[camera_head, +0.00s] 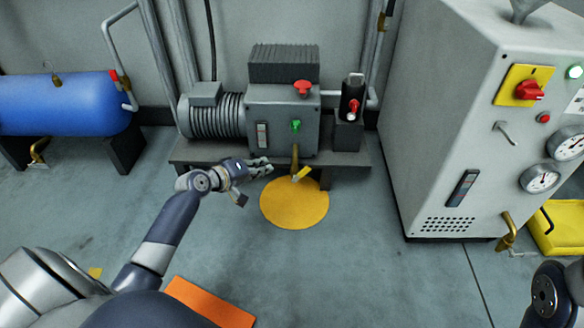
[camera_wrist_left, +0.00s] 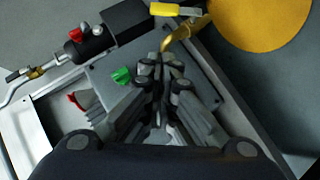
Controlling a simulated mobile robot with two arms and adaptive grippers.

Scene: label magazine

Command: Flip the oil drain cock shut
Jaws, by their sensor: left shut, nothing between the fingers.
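The oil drain cock, a brass pipe (camera_head: 295,158) with a yellow lever (camera_head: 302,174), hangs at the front of the grey pump (camera_head: 282,122). The lever sticks out to the right and slants. In the left wrist view the lever (camera_wrist_left: 176,9) and brass pipe (camera_wrist_left: 186,34) show at the top, just beyond the fingertips. My left gripper (camera_head: 269,166) is shut and empty, left of the cock and apart from the lever. It also shows in the left wrist view (camera_wrist_left: 161,66). My right gripper is out of view.
A yellow disc (camera_head: 294,205) lies on the floor below the cock. The pump carries a red knob (camera_head: 303,87) and a green knob (camera_head: 295,126). A grey cabinet (camera_head: 450,130) stands at right, a blue tank (camera_head: 65,103) at left. Floor in front is mostly clear.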

